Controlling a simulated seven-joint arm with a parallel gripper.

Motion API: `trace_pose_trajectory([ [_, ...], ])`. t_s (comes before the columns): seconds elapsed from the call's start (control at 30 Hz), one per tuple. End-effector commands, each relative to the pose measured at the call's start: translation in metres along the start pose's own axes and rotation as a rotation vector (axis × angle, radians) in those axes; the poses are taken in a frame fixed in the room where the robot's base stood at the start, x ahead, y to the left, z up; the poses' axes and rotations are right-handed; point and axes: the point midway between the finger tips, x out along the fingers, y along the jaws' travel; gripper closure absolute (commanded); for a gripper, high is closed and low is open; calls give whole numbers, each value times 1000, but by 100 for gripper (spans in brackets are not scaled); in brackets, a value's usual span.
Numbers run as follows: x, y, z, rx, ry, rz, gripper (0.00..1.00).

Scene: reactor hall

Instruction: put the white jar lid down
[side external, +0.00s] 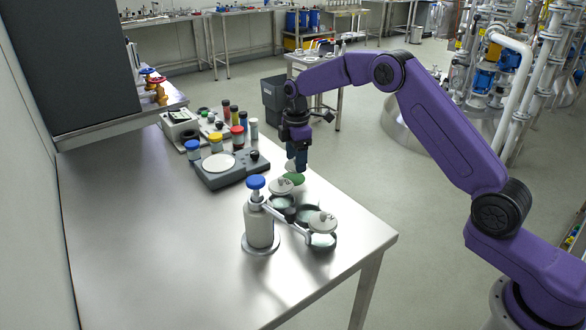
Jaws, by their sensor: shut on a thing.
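My gripper (297,168) points down over the back right part of the steel bench, shut on the white jar lid (289,166). Only a small pale edge of the lid shows beside the fingertips; the rest is hidden or too small to make out. A green disc (294,180) is just below the fingertips. I cannot tell whether the lid touches it or the bench.
A grey stand with a blue knob (256,183) and several round lidded pots stands in front of my gripper. A scale with a white pan (219,163) is to the left, with several small jars behind. The bench (150,250) is clear at front left.

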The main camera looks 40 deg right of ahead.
Motion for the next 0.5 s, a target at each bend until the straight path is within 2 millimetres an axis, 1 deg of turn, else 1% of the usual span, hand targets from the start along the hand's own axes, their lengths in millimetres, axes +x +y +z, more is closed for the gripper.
trace_pose_trajectory([
  [0.03, 4, 3, -1, 0, 0, 0, 66],
  [0.33, 16, 12, -4, 0, 0, 0, 66],
  [0.5, 40, 12, -4, 0, -1, -2, 66],
])
